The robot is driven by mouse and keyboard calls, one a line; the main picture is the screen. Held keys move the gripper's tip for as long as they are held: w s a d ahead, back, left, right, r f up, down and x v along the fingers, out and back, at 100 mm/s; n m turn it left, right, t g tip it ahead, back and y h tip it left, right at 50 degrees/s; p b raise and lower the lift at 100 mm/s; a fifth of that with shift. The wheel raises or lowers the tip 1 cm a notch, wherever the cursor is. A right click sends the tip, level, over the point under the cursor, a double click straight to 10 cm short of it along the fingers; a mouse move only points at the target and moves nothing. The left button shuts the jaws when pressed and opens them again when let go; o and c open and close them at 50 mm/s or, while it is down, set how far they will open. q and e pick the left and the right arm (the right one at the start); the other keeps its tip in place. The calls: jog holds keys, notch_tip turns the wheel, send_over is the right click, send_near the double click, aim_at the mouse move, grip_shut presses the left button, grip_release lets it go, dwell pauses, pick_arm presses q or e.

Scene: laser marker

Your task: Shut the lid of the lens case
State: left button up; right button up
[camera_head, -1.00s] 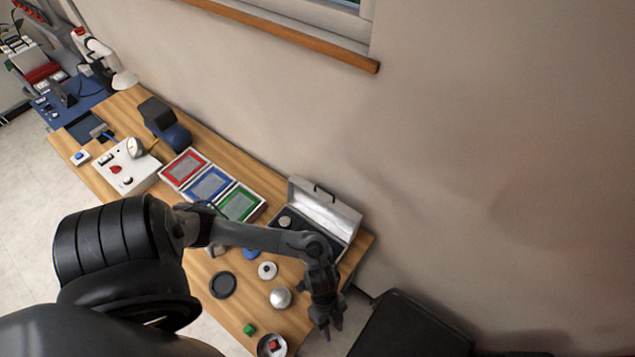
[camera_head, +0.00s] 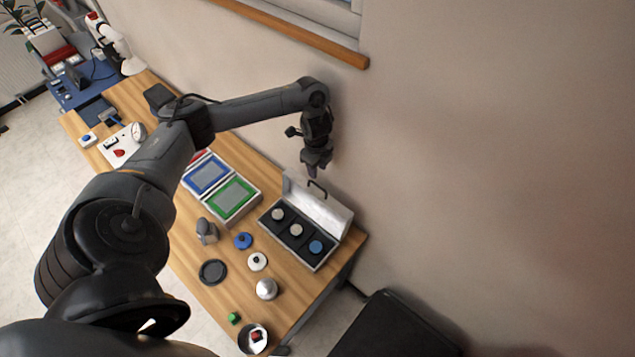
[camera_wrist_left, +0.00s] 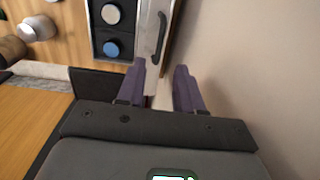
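The lens case (camera_head: 299,247) stands open at the right end of the wooden table, near the wall. Its silver lid (camera_head: 324,213) is raised on the wall side and has a dark handle. Several round lenses sit in the dark slots, one of them blue (camera_head: 316,247). In the left wrist view the lid (camera_wrist_left: 150,35) stands as a narrow strip beside the slots. My left gripper (camera_head: 314,172) is above the lid's far end, by the wall. Its purple fingers (camera_wrist_left: 164,85) are apart with nothing held between them. My right gripper is not in view.
Trays with blue (camera_head: 207,174) and green (camera_head: 232,198) frames lie left of the case. A dark disc (camera_head: 213,272), a white ring (camera_head: 257,262), a silver dome (camera_head: 266,289) and a bowl (camera_head: 253,340) stand in front. The wall is close behind the lid.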

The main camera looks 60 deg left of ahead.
aim_at(318, 186)
pick_arm(q)
notch_tip(318, 186, down, 6)
jog(key=shift+d+r+b, duration=0.1)
jog(key=shift+b, duration=0.6)
jog(key=shift+w+f, duration=0.1)
jog(key=shift+f, duration=1.2)
grip_shut()
